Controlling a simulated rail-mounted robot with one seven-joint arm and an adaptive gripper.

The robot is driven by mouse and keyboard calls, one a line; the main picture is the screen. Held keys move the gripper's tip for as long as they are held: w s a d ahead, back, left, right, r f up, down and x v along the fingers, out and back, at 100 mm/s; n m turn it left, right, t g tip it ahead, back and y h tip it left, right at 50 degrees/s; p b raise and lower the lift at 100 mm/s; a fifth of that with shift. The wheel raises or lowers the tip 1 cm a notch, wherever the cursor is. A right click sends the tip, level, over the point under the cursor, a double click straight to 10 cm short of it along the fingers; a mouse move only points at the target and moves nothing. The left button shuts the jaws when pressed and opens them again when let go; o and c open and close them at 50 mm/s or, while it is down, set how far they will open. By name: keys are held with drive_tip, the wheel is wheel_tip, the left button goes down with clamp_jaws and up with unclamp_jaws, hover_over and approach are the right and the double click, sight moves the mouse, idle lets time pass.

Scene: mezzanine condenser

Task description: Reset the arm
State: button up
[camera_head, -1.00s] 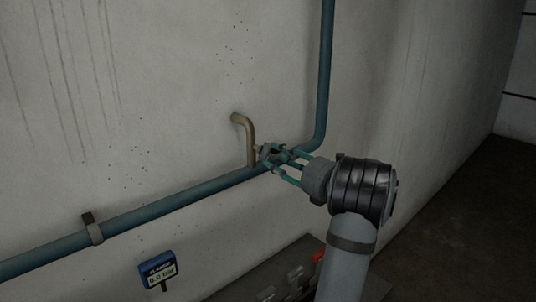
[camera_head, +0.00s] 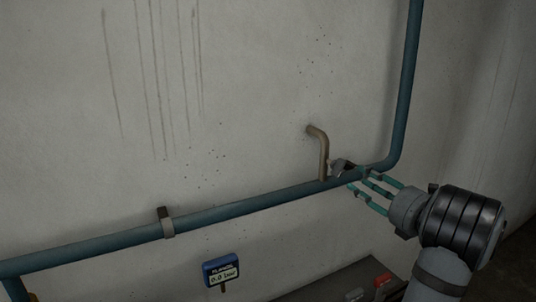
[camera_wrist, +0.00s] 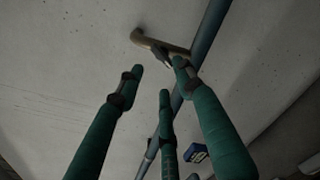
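My gripper (camera_head: 357,180) has three teal fingers and is at the blue pipe (camera_head: 258,201), beside the brown bent spout (camera_head: 323,150) and a small grey fitting (camera_head: 341,167) at its foot. In the wrist view my gripper (camera_wrist: 159,76) has its fingers spread apart with nothing between them. The spout (camera_wrist: 155,41) and pipe (camera_wrist: 212,25) show beyond the fingertips there. Whether a fingertip touches the fitting or pipe, I cannot tell.
A blue gauge (camera_head: 221,270) reading 0.0 bar is below the pipe. A grey box (camera_head: 330,285) with a red part (camera_head: 383,280) is at the bottom. A clamp (camera_head: 167,222) holds the pipe against the wall (camera_head: 130,120).

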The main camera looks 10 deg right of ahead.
sight(341, 168)
drive_tip(key=x, duration=1)
drive_tip(key=shift+w+a+f, duration=0.1)
drive_tip(key=shift+w+a, duration=0.05)
drive_tip(key=shift+w, duration=0.2)
drive_tip(key=shift+f, duration=0.1)
drive_tip(key=shift+s+n, duration=0.1)
drive_tip(key=shift+n, duration=0.2)
drive_tip(key=shift+s, duration=0.1)
